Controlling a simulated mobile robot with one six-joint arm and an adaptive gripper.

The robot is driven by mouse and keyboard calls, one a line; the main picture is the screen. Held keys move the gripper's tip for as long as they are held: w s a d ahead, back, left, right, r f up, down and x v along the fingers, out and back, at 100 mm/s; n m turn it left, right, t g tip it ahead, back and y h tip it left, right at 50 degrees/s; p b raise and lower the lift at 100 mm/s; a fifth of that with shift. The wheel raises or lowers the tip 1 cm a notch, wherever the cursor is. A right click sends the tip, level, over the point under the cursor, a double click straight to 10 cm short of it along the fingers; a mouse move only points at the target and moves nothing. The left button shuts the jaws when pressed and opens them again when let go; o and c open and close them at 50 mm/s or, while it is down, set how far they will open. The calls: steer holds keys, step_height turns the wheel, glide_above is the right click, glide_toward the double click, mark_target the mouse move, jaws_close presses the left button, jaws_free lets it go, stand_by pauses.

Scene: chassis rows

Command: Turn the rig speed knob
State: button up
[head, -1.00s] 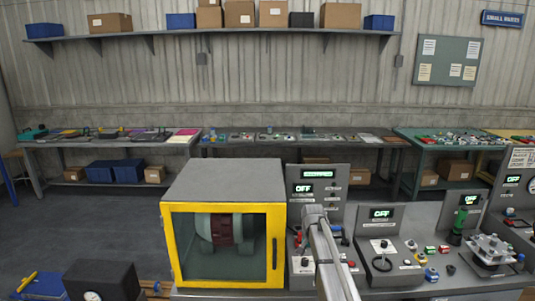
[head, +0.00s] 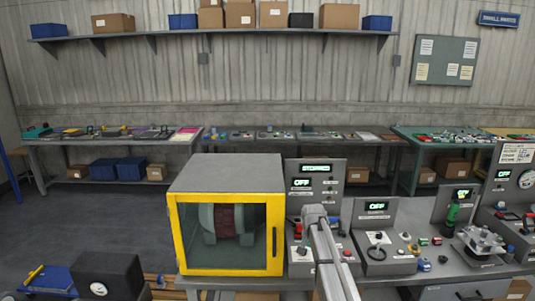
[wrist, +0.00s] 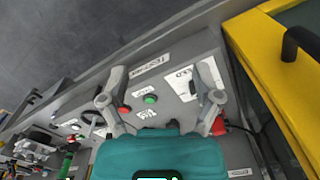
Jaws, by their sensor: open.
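The rig is a grey box with a yellow-framed window (head: 276,215) and a drum inside. Its control panel (head: 330,176) stands to the right, with lit displays that appear to read "STOPPED" and "OFF". A small dark knob on a white label plate (head: 294,258) sits low on the panel, left of my arm. In the wrist view, a white dial plate (wrist: 178,80) lies near my right finger, which partly covers that area. My gripper (wrist: 158,84) is open and empty above the panel, its fingers spread either side of a green button (wrist: 150,99). The head view does not show the fingertips.
The yellow frame (wrist: 262,60) and its dark handle (wrist: 300,42) rise close to the gripper's right. More consoles (head: 378,205) with switches and a green-handled lever (head: 452,214) stand to the right.

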steer(key=s+f+n+b, duration=0.2)
steer(key=s+f+b, duration=0.3)
steer(key=s, duration=0.9)
steer(key=s+d+f+n+b, duration=0.1)
steer(key=s+f+n+b, duration=0.2)
steer(key=s, duration=1.2)
step_height(320, 180, down, 2)
steer(key=shift+n+b, duration=0.3)
steer(key=shift+b, duration=0.65)
